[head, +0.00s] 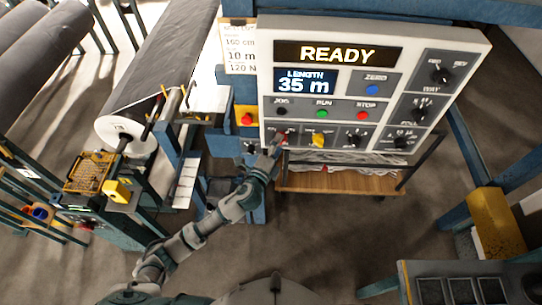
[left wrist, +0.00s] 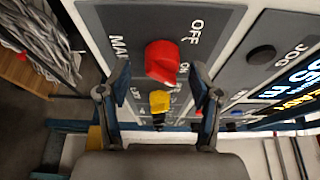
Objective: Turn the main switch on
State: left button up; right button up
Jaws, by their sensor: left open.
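The main switch is a red rotary knob (left wrist: 162,62) on the grey control panel (head: 445,45), with "OFF" printed beside it and a partly hidden label starting "MA". In the head view the red knob (head: 284,136) sits at the panel's lower left, partly covered by my gripper. My left gripper (head: 276,143) is at the knob. In the left wrist view its open fingers (left wrist: 160,78) stand on either side of the knob, with gaps showing. I cannot tell how deep they reach around it. My right gripper is not in view.
The display (head: 338,53) reads READY, and the length display (head: 305,81) reads 35 m. A yellow knob (head: 318,139) is right of the main switch. A red emergency button (head: 246,119) on a yellow box is left of the panel. A grey roll (head: 160,75) lies further left.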

pick_arm(q)
jog(key=v, duration=1)
jog(key=shift+a, duration=0.15)
jog(key=shift+s, duration=0.15)
jog(key=shift+f, duration=0.15)
